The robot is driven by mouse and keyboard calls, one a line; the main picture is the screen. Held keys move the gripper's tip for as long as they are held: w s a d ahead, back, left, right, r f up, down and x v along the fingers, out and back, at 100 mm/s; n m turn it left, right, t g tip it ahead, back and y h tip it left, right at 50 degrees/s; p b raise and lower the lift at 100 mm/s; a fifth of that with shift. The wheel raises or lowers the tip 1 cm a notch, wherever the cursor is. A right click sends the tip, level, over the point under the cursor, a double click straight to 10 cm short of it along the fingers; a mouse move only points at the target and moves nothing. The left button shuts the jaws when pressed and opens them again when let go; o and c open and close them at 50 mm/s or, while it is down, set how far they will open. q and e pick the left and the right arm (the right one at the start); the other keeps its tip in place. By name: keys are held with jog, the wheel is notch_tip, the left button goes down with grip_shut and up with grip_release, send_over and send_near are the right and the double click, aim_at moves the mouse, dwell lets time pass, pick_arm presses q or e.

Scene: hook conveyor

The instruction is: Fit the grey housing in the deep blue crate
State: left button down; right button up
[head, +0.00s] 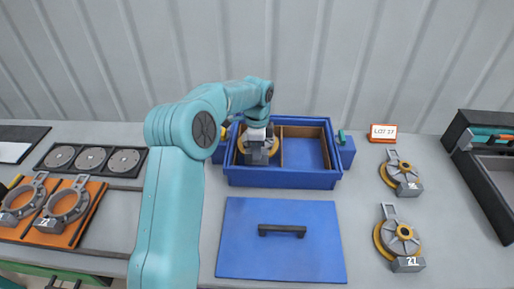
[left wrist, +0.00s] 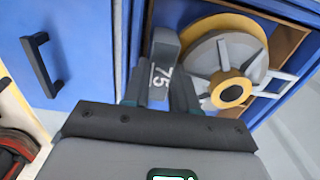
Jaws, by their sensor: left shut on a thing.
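The deep blue crate (head: 282,179) stands open in the middle of the table, split by a divider into a left and a right compartment. The grey housing (left wrist: 226,62), with a yellow ring and hub and a grey block marked 75, is at the left compartment. My left gripper (head: 259,150) points down there, shut on the block (left wrist: 163,72). In the head view the gripper hides much of the housing; I cannot tell whether it rests on the floor. The right compartment is empty. My right gripper is out of view.
A blue lid (head: 280,250) with a black handle lies in front of the crate. Two similar housings (head: 398,238) lie to the right, near a LOT 37 sign (head: 383,132). An orange board (head: 50,212) with ring parts and a disc tray (head: 92,160) are at left.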

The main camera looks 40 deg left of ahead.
pick_arm(q)
jog(key=shift+f+b, duration=1.4)
jog(key=shift+f, duration=0.9)
jog(key=shift+r, duration=0.2)
jog(key=shift+r+p, duration=3.2)
jog(key=shift+r, duration=0.6)
jog(key=shift+f+b, duration=0.5)
jog(key=shift+b, duration=0.6)
jog(key=shift+r, duration=0.15)
jog(key=shift+s, duration=0.1)
